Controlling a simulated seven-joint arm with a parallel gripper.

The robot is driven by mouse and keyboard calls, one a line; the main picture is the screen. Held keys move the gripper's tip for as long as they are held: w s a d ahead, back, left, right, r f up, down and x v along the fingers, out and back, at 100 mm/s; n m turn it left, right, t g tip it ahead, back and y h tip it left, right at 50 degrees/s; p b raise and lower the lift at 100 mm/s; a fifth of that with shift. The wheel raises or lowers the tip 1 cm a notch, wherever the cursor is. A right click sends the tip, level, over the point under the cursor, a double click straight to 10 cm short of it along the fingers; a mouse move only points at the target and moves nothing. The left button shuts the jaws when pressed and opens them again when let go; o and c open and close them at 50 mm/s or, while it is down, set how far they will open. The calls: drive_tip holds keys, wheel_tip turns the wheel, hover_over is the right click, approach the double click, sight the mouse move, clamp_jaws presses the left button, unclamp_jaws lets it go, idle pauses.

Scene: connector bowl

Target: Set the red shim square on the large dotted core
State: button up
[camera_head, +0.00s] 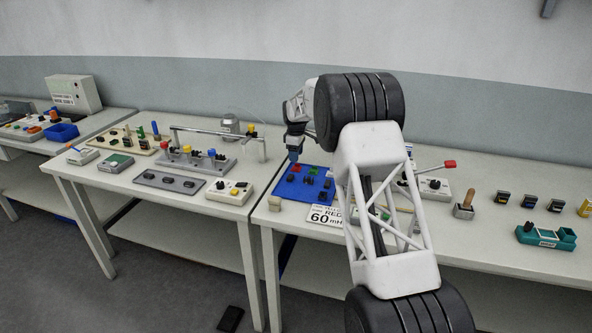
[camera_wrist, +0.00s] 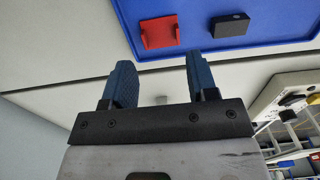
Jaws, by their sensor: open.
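A red piece, which looks like the red shim (camera_wrist: 160,32), lies on the blue tray (camera_wrist: 190,8) at the top of the wrist view. A small black block (camera_wrist: 231,24) lies just right of it. In the head view a red piece (camera_head: 312,171) shows on the blue tray (camera_head: 286,193) among several small dark pieces. I cannot tell which piece is the large dotted core; no dots are legible. My gripper (camera_wrist: 158,62) is open with nothing between its blue fingers. In the head view my gripper (camera_head: 293,154) is over the tray's far left corner.
A control box with a knob (camera_head: 433,187) stands to the right. A metal-frame fixture (camera_head: 210,160) stands on the left table.

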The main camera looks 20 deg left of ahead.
sight(296, 164)
drive_tip(key=shift+d+f, duration=0.1)
drive_tip(key=shift+f, duration=2.45)
drive_tip(key=c, duration=0.5)
drive_tip(key=shift+c, duration=0.3)
drive_tip(key=shift+r, duration=0.1)
drive_tip(key=shift+s+r, duration=0.1)
drive_tip(key=shift+r, duration=1.65)
drive_tip(key=shift+s+d+r, duration=0.2)
drive_tip(key=shift+s+d, duration=1)
drive_tip(key=shift+s, duration=1.15)
drive_tip(key=shift+s+d+r, duration=0.25)
drive_tip(key=shift+s+d, duration=0.9)
drive_tip(key=shift+s, duration=1.25)
drive_tip(key=shift+s+d+r, duration=0.2)
drive_tip(key=shift+s+d, duration=1)
drive_tip(key=shift+s, duration=1.15)
